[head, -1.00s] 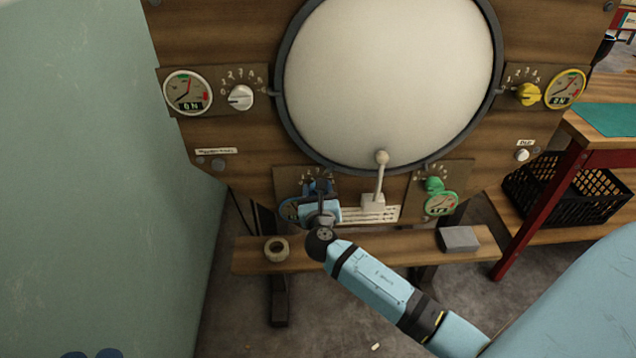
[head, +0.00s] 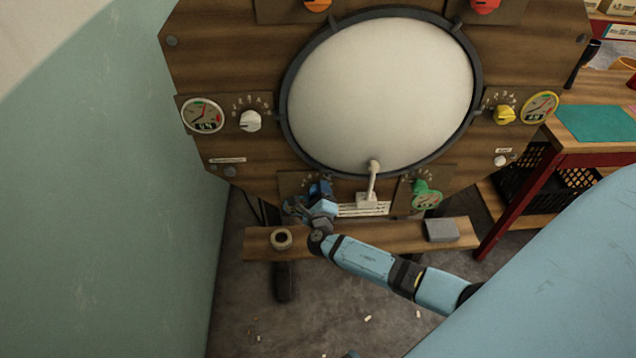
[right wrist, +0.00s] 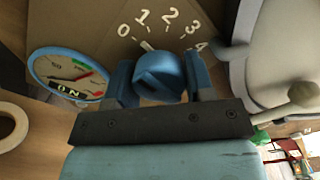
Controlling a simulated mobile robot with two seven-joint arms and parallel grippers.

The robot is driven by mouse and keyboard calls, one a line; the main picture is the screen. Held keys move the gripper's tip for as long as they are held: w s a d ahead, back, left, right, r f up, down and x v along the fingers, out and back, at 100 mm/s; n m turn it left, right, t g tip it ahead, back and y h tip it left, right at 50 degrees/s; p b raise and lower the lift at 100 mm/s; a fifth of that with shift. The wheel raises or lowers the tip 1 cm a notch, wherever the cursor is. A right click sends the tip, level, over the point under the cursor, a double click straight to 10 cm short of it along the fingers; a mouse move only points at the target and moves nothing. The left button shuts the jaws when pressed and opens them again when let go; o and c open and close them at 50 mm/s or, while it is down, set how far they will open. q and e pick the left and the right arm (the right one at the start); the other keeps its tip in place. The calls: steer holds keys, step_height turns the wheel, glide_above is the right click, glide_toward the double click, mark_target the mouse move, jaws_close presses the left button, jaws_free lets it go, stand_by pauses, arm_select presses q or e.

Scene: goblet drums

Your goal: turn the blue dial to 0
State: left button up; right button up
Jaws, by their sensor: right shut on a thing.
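The blue dial (head: 320,189) sits low on the wooden panel, left of the lever. In the right wrist view the blue dial (right wrist: 160,75) is between the two fingers of my right gripper (right wrist: 160,80), which is shut on it. The white mark on the dial points up and slightly left, towards the space between 0 and 1 on the scale. A blue-rimmed gauge (right wrist: 68,77) beside it shows "ON". In the head view my right gripper (head: 318,200) partly covers the dial and its gauge. My left gripper is out of view.
A lever (head: 372,182) stands just right of my gripper, with a green dial (head: 421,187) beyond it. A wooden shelf (head: 385,236) below carries a tape roll (head: 281,239) and a grey block (head: 442,230). A green wall (head: 110,190) is at the left.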

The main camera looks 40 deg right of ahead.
arm_select(q)
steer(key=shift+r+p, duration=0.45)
steer(key=shift+p, duration=0.2)
arm_select(e)
steer(key=shift+r+n, duration=0.2)
steer(key=shift+n, duration=0.4)
steer(key=shift+f, duration=0.1)
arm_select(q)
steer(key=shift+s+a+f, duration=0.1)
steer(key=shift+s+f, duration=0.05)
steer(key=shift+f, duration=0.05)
arm_select(e)
steer(key=o, duration=0.7)
steer(key=shift+o, duration=1.1)
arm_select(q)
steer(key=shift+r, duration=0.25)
arm_select(e)
steer(key=shift+f, duration=0.1)
